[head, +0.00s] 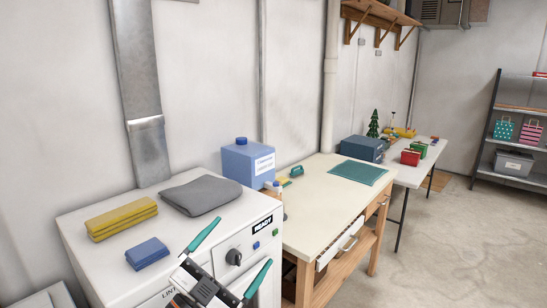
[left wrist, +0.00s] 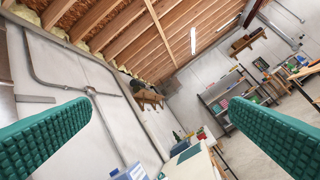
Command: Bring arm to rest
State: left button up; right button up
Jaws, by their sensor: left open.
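My left gripper (head: 230,261) is in the lower middle of the head view, in front of the white machine (head: 85,222). Its two teal fingers are spread wide with nothing between them. In the left wrist view the same fingers (left wrist: 150,125) stand far apart at the left and right edges. That view looks up past them toward the ceiling beams, the wall and the far shelves. The gripper appears apart from the machine and the things on its top. My right gripper is in neither view.
The machine's top holds a folded yellow cloth (head: 121,217), a blue folded cloth (head: 147,253), a grey cloth (head: 201,196) and a blue jug (head: 248,163). A wooden workbench (head: 318,207) with a green mat (head: 357,172) stands to the right. Open concrete floor (head: 450,245) lies at the right.

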pick_arm(q)
jog(key=s+a+f+n+g+y, duration=0.1)
jog(key=s+a+f+n+y, duration=0.1)
jog(key=a+f+n+y, duration=0.4)
jog(key=s+a+f+n+g+y, duration=0.2)
jog(key=f+n+y, duration=0.15)
jog(key=f, duration=0.35)
jog(key=s+a+f+n+g+y, duration=0.1)
jog(key=s+a+f+n+y, duration=0.1)
jog(key=a+f+n+y, duration=0.35)
jog(key=s+f+m+g, duration=0.1)
jog(key=s+f+g, duration=0.5)
jog(key=s, duration=0.4)
jog(key=s+f+g, duration=0.4)
jog(key=s+f, duration=0.4)
jog(key=s, duration=0.2)
notch_tip(320, 180, down, 27)
jog(key=g+b, duration=0.1)
jog(key=b, duration=0.2)
jog(key=s+a+f+g+b, duration=0.1)
jog(key=s+a+f, duration=0.2)
jog(key=s+f, duration=1.4)
notch_tip(320, 180, down, 3)
jog(key=shift+s+a+r+m+g+b, duration=0.1)
jog(key=shift+s+a+m+g+b, duration=0.05)
jog(key=shift+m+g+b, duration=0.2)
